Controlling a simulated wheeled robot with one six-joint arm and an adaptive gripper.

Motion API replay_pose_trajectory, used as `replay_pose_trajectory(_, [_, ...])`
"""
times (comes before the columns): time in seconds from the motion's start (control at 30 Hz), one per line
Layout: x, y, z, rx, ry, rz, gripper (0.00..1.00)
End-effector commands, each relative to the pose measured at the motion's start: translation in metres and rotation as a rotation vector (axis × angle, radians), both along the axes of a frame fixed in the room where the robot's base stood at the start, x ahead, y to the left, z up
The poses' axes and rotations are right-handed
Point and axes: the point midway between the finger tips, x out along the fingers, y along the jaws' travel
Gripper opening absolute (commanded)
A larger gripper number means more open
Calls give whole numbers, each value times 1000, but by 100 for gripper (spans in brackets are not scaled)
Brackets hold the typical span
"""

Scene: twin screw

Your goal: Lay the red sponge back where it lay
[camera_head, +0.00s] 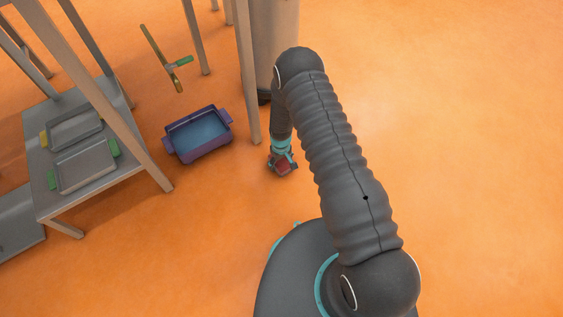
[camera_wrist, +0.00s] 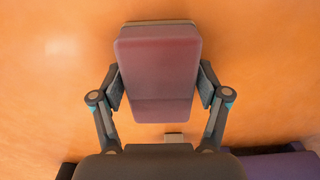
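The red sponge (camera_wrist: 158,65) is a rounded block between the two fingers of my gripper (camera_wrist: 160,88) in the wrist view. Both fingers press against its long sides, and my gripper is shut on it. A thin tan edge shows beyond the sponge's far end; I cannot tell whether it belongs to the sponge. In the head view, the sponge (camera_head: 283,169) shows small and red at the tip of my gripper (camera_head: 283,164), low over the orange floor. I cannot tell whether it touches the floor.
A purple tub (camera_head: 184,156) with blue inside stands left of my gripper. A grey shelf (camera_head: 90,187) holding two trays is farther left. A table leg (camera_head: 247,80) stands close behind my gripper. A green-and-yellow tool (camera_head: 166,62) is at the back. Open floor lies right.

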Motion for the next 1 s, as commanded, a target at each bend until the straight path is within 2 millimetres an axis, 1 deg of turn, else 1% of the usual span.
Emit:
replay_pose_trajectory(0.33, [0, 0, 1, 0, 0, 0, 91])
replay_pose_trajectory(0.5, [1, 0, 10, 1, -2, 0, 91])
replay_pose_trajectory(0.57, [1, 0, 18, 0, -2, 0, 91])
replay_pose_trajectory(0.9, [1, 0, 84, 1, -3, 0, 91])
replay_pose_trajectory(1.0, [1, 0, 100, 0, -2, 0, 91])
